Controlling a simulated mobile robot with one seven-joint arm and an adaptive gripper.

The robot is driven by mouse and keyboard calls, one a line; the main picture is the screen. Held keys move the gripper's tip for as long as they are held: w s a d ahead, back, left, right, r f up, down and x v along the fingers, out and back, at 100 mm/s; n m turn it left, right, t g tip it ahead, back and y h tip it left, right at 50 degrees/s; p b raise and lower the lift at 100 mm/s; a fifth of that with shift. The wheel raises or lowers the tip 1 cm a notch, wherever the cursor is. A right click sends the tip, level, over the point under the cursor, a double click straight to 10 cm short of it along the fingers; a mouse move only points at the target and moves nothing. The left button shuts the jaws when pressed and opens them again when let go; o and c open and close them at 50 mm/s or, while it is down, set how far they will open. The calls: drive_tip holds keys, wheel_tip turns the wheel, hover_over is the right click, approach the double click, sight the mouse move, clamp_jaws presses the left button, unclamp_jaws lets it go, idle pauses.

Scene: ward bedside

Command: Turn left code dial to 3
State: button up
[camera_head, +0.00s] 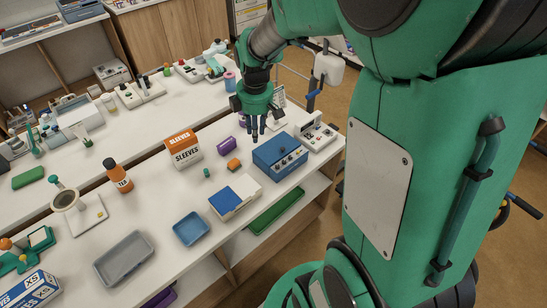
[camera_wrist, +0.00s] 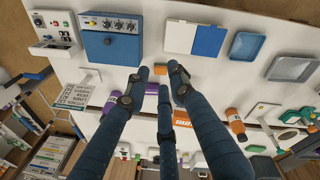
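A blue box (camera_head: 280,155) with a row of small dials on its grey panel sits near the counter's right edge. It also shows at the upper left of the wrist view (camera_wrist: 111,48), with its dial panel (camera_wrist: 108,23) along the top. The dials' markings are too small to read, and I cannot tell which is the left code dial or its setting. My gripper (camera_head: 257,131) is above and a little behind the box in the head view, apart from it. In the wrist view its fingers (camera_wrist: 160,76) are spread apart with nothing between them.
A small white device (camera_head: 318,137) stands right of the box. Close by are an orange block (camera_head: 234,165), purple cylinders (camera_head: 224,146), a white-and-blue case (camera_head: 236,196) and a SLEEVES carton (camera_head: 183,148). A blue tray (camera_head: 191,229) and grey tray (camera_head: 124,259) lie farther left.

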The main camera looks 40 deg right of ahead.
sight(277, 166)
drive_tip(key=w+d+f+m+g, duration=0.1)
drive_tip(key=d+f+m, duration=1)
drive_tip(key=m, duration=0.3)
drive_tip(key=shift+f+y+b, duration=0.3)
drive_tip(key=shift+f+b, duration=0.1)
drive_tip(key=shift+f, duration=0.1)
drive_tip(key=shift+w+f, duration=0.1)
wheel_tip(277, 166, down, 14)
drive_tip(key=shift+r+b, duration=0.2)
drive_tip(key=shift+b, duration=0.8)
clamp_jaws()
